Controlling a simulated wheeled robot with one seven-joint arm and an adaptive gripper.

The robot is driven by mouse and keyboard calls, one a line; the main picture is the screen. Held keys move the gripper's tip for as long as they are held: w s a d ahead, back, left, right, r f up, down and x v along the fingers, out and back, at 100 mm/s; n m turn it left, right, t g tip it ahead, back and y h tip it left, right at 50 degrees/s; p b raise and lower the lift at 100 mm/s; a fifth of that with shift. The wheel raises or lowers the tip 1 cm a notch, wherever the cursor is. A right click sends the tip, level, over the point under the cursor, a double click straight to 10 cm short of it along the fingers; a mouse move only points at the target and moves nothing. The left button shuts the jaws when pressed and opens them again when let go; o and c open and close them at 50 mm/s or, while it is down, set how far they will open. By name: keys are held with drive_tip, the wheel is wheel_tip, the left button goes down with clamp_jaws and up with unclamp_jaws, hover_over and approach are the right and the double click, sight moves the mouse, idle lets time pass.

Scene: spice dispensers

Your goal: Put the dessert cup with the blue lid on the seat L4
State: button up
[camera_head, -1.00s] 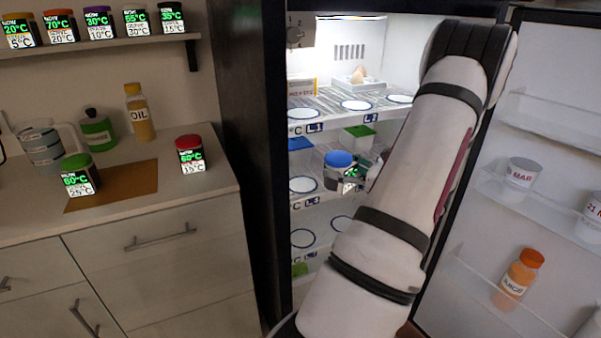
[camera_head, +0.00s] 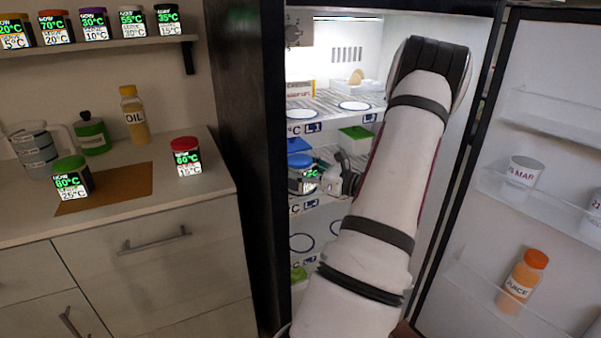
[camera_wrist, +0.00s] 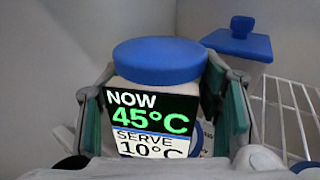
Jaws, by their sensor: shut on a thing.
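The dessert cup with the blue lid (camera_head: 301,161) is inside the fridge, at the left of the second shelf. In the wrist view the cup (camera_wrist: 153,62) is upright, and its label reads NOW 45°C, SERVE 10°C. My gripper (camera_wrist: 163,112) is shut on it, with a finger on each side. The cup hides the ring seat there; I cannot tell whether its base touches the shelf. The label below this shelf (camera_head: 303,207) is small and hard to read. I cannot make out an L4 label; my arm covers the right part of the lower shelves.
A blue-lidded container (camera_wrist: 238,42) stands close behind the cup. A green-lidded container (camera_head: 356,137) stands to the right on the same shelf. The shelf above has empty rings marked L1 (camera_head: 312,127) and L2. The lower shelf has empty rings (camera_head: 301,243). The open door (camera_head: 535,150) is at right.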

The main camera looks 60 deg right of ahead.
drive_tip(key=shift+f, duration=0.1)
drive_tip(key=o, duration=1.5)
drive_tip(key=shift+s, duration=0.3)
drive_tip(key=s+a+p, duration=0.1)
drive_tip(key=s, duration=1)
drive_tip(key=shift+s+a+p, duration=0.2)
drive_tip(key=shift+a+p, duration=0.1)
